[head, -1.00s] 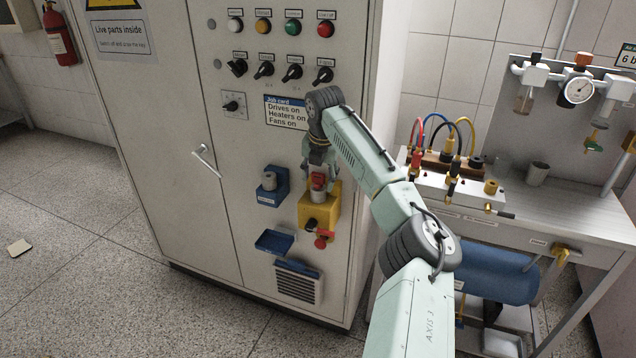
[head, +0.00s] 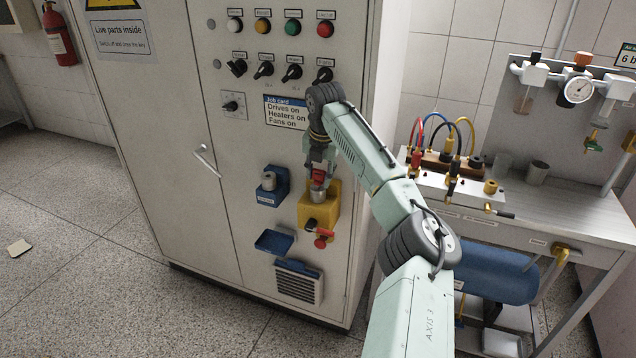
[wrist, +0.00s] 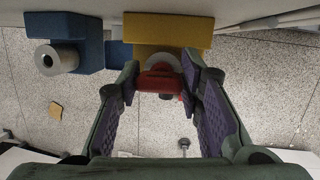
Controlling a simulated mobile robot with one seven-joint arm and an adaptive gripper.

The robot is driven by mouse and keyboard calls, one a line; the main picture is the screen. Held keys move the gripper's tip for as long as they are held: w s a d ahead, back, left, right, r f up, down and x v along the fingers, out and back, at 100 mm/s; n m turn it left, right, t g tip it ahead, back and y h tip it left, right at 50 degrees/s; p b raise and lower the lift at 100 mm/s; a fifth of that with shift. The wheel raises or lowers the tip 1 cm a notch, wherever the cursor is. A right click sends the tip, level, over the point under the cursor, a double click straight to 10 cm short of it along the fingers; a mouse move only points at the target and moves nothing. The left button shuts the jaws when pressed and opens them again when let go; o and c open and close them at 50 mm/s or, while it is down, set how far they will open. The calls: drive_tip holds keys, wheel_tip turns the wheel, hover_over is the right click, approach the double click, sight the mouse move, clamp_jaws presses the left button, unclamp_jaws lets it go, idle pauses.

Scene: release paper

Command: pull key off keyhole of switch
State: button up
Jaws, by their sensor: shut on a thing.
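The yellow switch box (head: 320,212) is on the cabinet front, with a silver keyhole barrel (head: 318,194) on top. The red key (head: 318,176) is just above the barrel, under my gripper (head: 319,168). In the wrist view, my gripper's purple-padded fingers close on the sides of the red key (wrist: 161,82). The silver barrel (wrist: 166,62) shows partly behind the key, in front of the yellow box (wrist: 165,30). I cannot tell whether the key's shank is still inside the barrel.
A blue holder (head: 271,190) with a silver cylinder sits left of the switch. A blue tray (head: 274,243) and vent (head: 298,285) are below. A red and black item (head: 322,239) hangs under the yellow box. A bench (head: 545,205) with fittings stands right of my arm.

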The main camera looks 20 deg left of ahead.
drive_tip(key=shift+a+r, duration=0.2)
drive_tip(key=shift+r, duration=0.8)
drive_tip(key=shift+s+r, duration=0.1)
drive_tip(key=shift+r, duration=0.35)
clamp_jaws()
drive_tip(key=shift+w+v, duration=0.2)
drive_tip(key=shift+v, duration=0.65)
